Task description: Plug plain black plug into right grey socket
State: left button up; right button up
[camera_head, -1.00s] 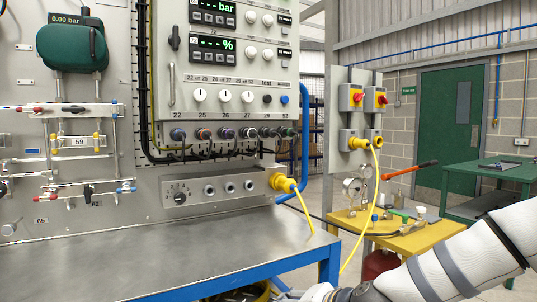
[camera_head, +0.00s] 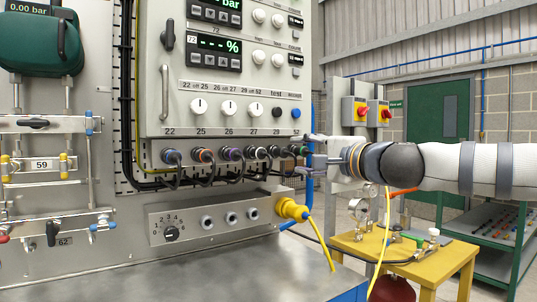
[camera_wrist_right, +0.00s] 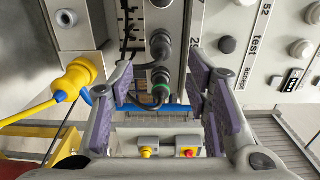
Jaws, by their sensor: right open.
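A row of dark plugs with cables hangs under the upper cabinet. The plain black plug (camera_head: 273,152) seems to be the one just left of the green-ringed plug (camera_head: 297,149). In the right wrist view a black plug (camera_wrist_right: 160,45) sits beyond the green-ringed plug (camera_wrist_right: 160,93). The right grey socket (camera_head: 252,213) is on the lower box, left of the yellow plug; it also shows in the right wrist view (camera_wrist_right: 66,18). My right gripper (camera_head: 308,154) is open at the row's right end, its fingers (camera_wrist_right: 163,70) either side of the green-ringed plug. My left gripper is out of view.
The yellow plug (camera_head: 290,209) with its yellow cable sticks out of the lower box's right side. A blue pipe (camera_head: 309,190) runs beside the cabinet. A yellow table (camera_head: 420,262) with fittings stands at the right. The steel bench below the box is clear.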

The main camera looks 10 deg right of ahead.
aim_at(285, 155)
jog(key=x, duration=0.2)
jog(key=b+x, duration=0.1)
jog(key=x, duration=0.1)
jog(key=b+x, duration=0.1)
jog(key=x, duration=0.1)
jog(key=shift+w+a+f, duration=0.1)
jog(key=shift+w+f, duration=0.15)
jog(key=shift+w, duration=0.1)
jog(key=shift+w+a+r, duration=0.1)
jog(key=shift+w+a, duration=0.05)
jog(key=shift+w, duration=0.2)
jog(key=shift+w+a+r, duration=0.15)
jog(key=shift+w, duration=0.25)
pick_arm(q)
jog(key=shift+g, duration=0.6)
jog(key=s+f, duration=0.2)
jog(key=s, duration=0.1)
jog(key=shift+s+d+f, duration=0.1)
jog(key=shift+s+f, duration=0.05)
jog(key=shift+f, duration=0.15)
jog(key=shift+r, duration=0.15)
pick_arm(e)
jog(key=shift+r, duration=0.1)
grip_shut()
